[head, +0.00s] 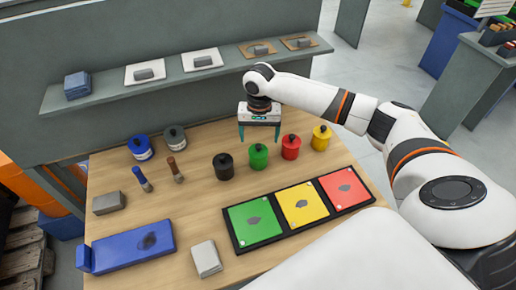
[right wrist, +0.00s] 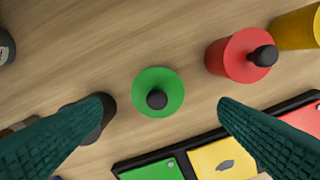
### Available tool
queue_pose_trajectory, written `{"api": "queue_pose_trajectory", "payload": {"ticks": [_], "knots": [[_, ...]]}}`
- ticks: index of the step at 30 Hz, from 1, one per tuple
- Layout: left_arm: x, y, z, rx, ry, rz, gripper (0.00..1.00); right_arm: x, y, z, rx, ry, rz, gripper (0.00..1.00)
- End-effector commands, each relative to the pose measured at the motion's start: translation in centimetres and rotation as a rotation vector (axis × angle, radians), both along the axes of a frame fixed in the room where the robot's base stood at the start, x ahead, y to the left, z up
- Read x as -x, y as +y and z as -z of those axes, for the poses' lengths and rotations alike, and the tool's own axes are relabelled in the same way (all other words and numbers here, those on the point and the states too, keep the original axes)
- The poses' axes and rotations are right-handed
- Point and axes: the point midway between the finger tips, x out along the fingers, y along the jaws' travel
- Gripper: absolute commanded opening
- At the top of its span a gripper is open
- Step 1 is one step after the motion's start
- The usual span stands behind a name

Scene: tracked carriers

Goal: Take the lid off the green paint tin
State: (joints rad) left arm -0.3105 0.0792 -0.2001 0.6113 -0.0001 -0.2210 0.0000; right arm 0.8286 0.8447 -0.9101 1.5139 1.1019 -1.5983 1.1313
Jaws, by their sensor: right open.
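The green paint tin (head: 258,158) stands upright on the wooden table, with its green lid and black knob on top. In the right wrist view the green lid (right wrist: 158,92) shows from above, its black knob near the middle. My right gripper (head: 259,137) is open and points down above the green tin. In the right wrist view its two fingers (right wrist: 165,112) are spread wide on either side of the lid, and nothing is between them in contact. My left gripper is not in view.
A black tin (head: 223,167) stands close to the left, a red tin (head: 291,147) close to the right, and a yellow tin (head: 321,138) beyond. A black tray (head: 236,245) with coloured panels lies in front. A shelf (head: 110,99) runs behind.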

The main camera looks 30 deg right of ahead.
Motion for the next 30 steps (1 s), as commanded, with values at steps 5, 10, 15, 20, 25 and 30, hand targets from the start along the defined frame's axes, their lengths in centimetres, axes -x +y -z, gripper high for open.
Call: {"api": "queue_pose_trajectory", "payload": {"ticks": [5, 10, 15, 20, 25, 30], "knots": [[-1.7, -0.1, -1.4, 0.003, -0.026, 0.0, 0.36, 0.0, 0.4, 2.5, 0.0, 0.005, -0.001, 0.83], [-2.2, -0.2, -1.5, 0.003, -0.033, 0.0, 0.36, 0.0, 0.3, 4.5, 0.0, 0.001, -0.001, 0.83], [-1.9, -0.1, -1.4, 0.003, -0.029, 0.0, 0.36, 0.0, 0.3, 4.7, 0.0, 0.0, -0.002, 0.83], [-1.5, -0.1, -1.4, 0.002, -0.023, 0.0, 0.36, 0.0, 0.3, 4.7, 0.0, 0.0, -0.002, 0.72], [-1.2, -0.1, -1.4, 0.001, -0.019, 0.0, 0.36, 0.0, 0.3, 4.7, 0.0, 0.0, -0.001, 0.44], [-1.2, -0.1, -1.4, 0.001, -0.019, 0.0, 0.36, 0.0, 0.3, 4.7, 0.0, 0.0, -0.001, 0.35]]}}
